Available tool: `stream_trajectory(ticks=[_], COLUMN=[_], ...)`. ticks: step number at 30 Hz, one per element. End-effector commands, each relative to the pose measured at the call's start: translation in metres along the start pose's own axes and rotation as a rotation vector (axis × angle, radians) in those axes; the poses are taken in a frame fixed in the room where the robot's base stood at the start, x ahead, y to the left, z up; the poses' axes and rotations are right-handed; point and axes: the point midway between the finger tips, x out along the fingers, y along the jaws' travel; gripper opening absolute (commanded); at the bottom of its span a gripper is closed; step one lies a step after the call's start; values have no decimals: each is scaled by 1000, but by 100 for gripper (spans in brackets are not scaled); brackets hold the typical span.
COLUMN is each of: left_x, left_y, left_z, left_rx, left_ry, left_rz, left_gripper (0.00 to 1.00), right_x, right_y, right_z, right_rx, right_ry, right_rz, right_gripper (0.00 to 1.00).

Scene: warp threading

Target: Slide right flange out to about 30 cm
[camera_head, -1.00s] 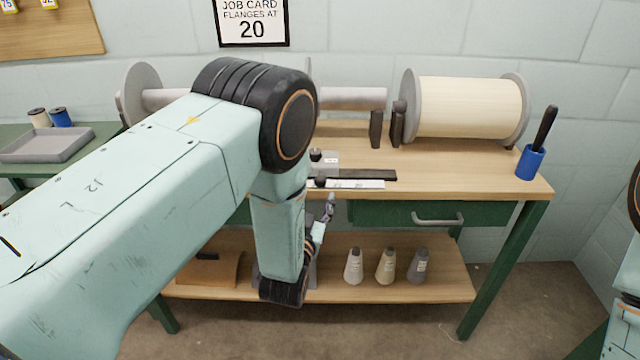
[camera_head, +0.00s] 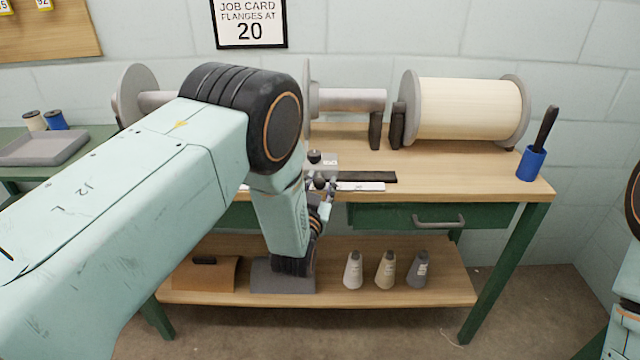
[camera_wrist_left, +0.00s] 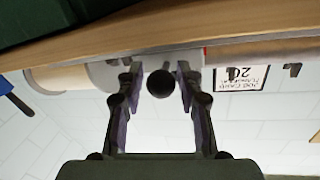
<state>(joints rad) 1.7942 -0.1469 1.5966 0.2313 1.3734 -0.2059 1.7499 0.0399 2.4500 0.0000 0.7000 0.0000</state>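The right flange (camera_head: 308,100) is a grey disc on the bare grey shaft (camera_head: 350,99), partly hidden behind my left arm. The left flange (camera_head: 137,92) stands at the shaft's other end. My left gripper (camera_head: 327,186) is at the bench's front edge, beside a black knob (camera_head: 319,182) by the white scale strip (camera_head: 360,186). In the left wrist view the gripper (camera_wrist_left: 157,72) is open, with a round black knob (camera_wrist_left: 160,84) between its fingers; whether they touch it I cannot tell. My right gripper is out of view.
The job card (camera_head: 249,22) reads flanges at 20. A wound cream roll (camera_head: 468,108) stands at the right of the bench (camera_head: 450,175), with a blue cup (camera_head: 531,162) beside it. Several cones stand on the lower shelf (camera_head: 440,285). A drawer (camera_head: 435,215) is closed.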

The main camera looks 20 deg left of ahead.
Motion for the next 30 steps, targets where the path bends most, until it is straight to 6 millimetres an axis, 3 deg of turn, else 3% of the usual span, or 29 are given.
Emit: stream_trajectory(ticks=[12,30], left_x=[0,-1], left_y=[0,1], left_z=[0,1], left_rx=[0,0], left_ry=[0,-1], left_rz=[0,2], left_gripper=[0,0], right_x=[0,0], right_y=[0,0], right_z=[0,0], right_rx=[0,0], right_ry=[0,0], right_rz=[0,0], right_gripper=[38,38])
